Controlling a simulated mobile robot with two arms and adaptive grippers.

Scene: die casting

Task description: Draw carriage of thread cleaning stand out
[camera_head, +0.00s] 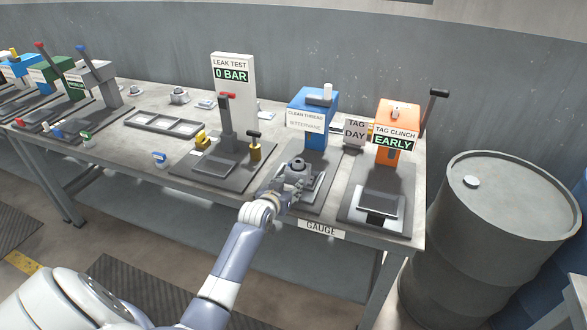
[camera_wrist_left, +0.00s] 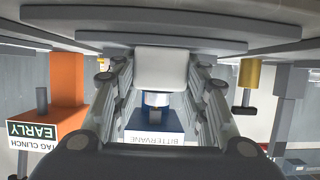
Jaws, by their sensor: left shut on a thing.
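The thread cleaning stand (camera_head: 312,110) is a blue upright block with a white knob on top and a white label reading "CLEAN THREAD BITTERVANE". In the left wrist view the blue block with its label (camera_wrist_left: 153,137) appears upside down. The carriage (camera_head: 319,185) shows as a light grey plate low on the stand's dark base, partly hidden by my gripper. My left gripper (camera_head: 290,187) is at the carriage's front. In the left wrist view its fingers are shut on a pale block (camera_wrist_left: 161,69), which looks like the carriage's handle. My right gripper is in neither view.
The orange tag clinch stand (camera_head: 393,125) with a dark lever stands to the right. The leak test stand (camera_head: 232,85) is to the left, with a yellow part (camera_head: 255,151) beside it. A grey drum (camera_head: 495,230) stands beyond the table's right end.

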